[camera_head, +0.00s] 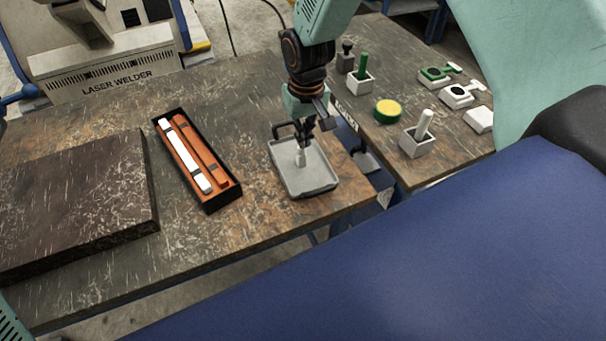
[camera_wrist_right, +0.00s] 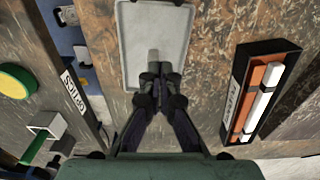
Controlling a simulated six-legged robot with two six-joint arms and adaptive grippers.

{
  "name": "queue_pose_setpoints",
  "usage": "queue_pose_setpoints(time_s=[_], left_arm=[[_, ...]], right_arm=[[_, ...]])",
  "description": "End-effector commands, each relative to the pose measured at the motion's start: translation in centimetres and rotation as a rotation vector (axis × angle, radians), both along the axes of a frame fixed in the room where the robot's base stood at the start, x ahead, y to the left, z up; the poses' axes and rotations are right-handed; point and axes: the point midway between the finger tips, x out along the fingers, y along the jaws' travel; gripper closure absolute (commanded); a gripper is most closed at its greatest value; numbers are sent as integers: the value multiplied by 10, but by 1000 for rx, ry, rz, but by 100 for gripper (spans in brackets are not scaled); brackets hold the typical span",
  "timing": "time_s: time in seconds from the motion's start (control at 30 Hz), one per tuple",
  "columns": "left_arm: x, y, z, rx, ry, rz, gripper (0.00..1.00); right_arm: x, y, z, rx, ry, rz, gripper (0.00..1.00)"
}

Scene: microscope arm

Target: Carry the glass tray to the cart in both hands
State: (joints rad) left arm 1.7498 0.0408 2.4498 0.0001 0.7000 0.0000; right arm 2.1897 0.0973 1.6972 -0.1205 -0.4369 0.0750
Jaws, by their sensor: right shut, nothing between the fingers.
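A shallow pale grey tray (camera_head: 313,183) lies on the brown speckled worktable. Dark bracket-like handles show by its far left side and off its right side. The wrist view shows the tray (camera_wrist_right: 137,70) beyond my fingers. The fingers fill the wrist view's middle (camera_wrist_right: 158,90). My left gripper is out of view. I cannot tell which surface is the cart.
A black box (camera_head: 207,202) with orange and white bars lies left of the tray. A thick brown slab (camera_head: 75,205) is further left. A second table (camera_head: 440,165) at the right, across a narrow gap, holds small white and green parts. A laser welder (camera_head: 110,75) stands behind.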

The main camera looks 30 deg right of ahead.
Motion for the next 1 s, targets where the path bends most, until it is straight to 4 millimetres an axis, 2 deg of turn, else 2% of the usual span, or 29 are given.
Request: queue_pose_setpoints(time_s=[0.1,0.27,0.77,1.0], left_arm=[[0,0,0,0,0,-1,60],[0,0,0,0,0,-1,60],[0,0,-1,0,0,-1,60],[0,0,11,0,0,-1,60]], right_arm=[[-14,-3,-1,-1,48,-7,100],[-21,-4,-12,-1,61,-14,100],[-20,-3,-103,-2,60,-10,100],[-46,0,-99,-2,58,-9,100]])
